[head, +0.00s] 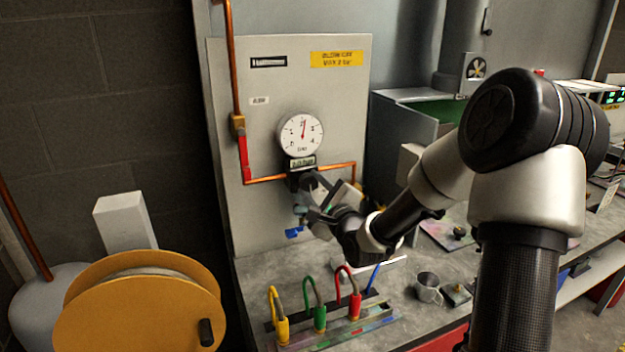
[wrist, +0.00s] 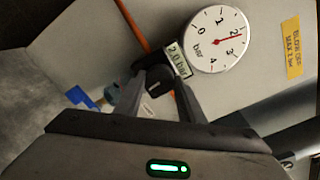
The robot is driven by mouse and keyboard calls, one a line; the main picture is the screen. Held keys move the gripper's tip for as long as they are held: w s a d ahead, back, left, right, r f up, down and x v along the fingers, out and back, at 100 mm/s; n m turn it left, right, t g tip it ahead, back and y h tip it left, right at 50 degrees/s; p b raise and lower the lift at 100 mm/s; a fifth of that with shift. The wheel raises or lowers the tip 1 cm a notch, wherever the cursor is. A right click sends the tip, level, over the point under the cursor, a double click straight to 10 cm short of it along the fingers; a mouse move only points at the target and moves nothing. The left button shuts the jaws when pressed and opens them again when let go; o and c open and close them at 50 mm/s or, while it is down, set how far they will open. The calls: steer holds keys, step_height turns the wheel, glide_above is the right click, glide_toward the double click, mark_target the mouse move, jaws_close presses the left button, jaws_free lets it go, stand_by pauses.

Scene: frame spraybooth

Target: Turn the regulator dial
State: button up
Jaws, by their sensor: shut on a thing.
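The regulator's black dial (wrist: 160,80) sits between the two fingers of my gripper (wrist: 167,85) in the wrist view, and the fingers are shut on it. In the head view my gripper (head: 316,188) reaches the regulator (head: 297,181) from the right and partly hides it. The round white gauge (head: 300,134) is just above, its red needle pointing at about 2 or slightly past. The gauge also shows in the wrist view (wrist: 218,40). A small display (wrist: 178,60) beside it reads 2.0 bar.
Copper pipe (head: 235,70) runs down the grey panel (head: 225,110). A blue valve handle (head: 293,233) is below the regulator. Yellow, green and red hoses (head: 319,311) stand in a rack on the bench. A mug (head: 428,288) is to their right, and an orange reel (head: 140,310) is at left.

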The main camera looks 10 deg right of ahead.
steer(key=shift+r+m+p, duration=0.2)
steer(key=shift+m+p, duration=0.5)
steer(key=shift+m, duration=0.6)
steer(key=o, duration=1)
steer(key=shift+w+f, duration=0.1)
steer(key=shift+o, duration=0.2)
steer(key=shift+f, duration=0.1)
